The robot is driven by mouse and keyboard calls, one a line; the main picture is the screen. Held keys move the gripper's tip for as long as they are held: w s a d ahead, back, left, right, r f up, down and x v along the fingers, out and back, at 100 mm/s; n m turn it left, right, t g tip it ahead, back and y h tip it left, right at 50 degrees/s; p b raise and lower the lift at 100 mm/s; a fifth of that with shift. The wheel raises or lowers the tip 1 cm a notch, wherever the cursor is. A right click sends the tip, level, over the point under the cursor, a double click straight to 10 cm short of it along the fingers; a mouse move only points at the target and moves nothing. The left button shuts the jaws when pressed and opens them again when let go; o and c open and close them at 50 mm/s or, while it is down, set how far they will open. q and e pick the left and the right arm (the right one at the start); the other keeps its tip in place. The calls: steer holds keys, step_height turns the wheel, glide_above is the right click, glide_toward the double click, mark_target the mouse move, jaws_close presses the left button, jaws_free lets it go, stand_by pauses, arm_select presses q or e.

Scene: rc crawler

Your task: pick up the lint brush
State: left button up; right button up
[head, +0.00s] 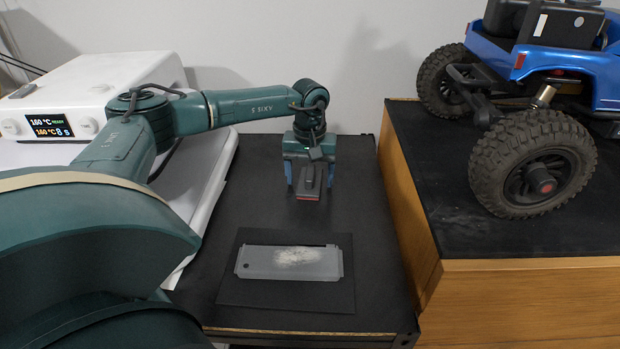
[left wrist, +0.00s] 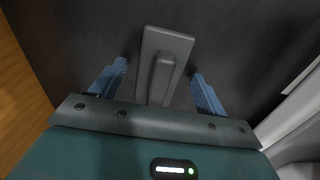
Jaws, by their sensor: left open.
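The lint brush (head: 309,181) is a dark grey block with a raised handle and a red strip along its near edge. It lies on the black table in the middle of the head view. In the left wrist view the brush (left wrist: 168,42) is a grey slab with a narrow handle ridge. My left gripper (head: 309,176) is open above the brush. Its blue fingers (left wrist: 159,74) stand on either side of the handle, with gaps on both sides. My right gripper is not in view.
A translucent plate (head: 262,264) with pale dust lies on a black mat (head: 285,297) nearer me. A white heating machine (head: 100,80) stands at left. A blue crawler (head: 560,70) stands on a raised wooden bench (head: 530,280) at right.

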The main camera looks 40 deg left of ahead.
mark_target(311, 172)
arm_select(q)
steer(key=shift+f, duration=0.1)
steer(key=shift+c, duration=0.3)
steer(key=c, duration=1)
step_height(311, 172, up, 10)
steer(key=shift+r+b, duration=0.1)
steer(key=shift+b, duration=0.55)
steer(key=o, duration=0.5)
steer(key=shift+c, duration=0.2)
steer(key=c, duration=0.4)
steer(key=shift+d, duration=0.1)
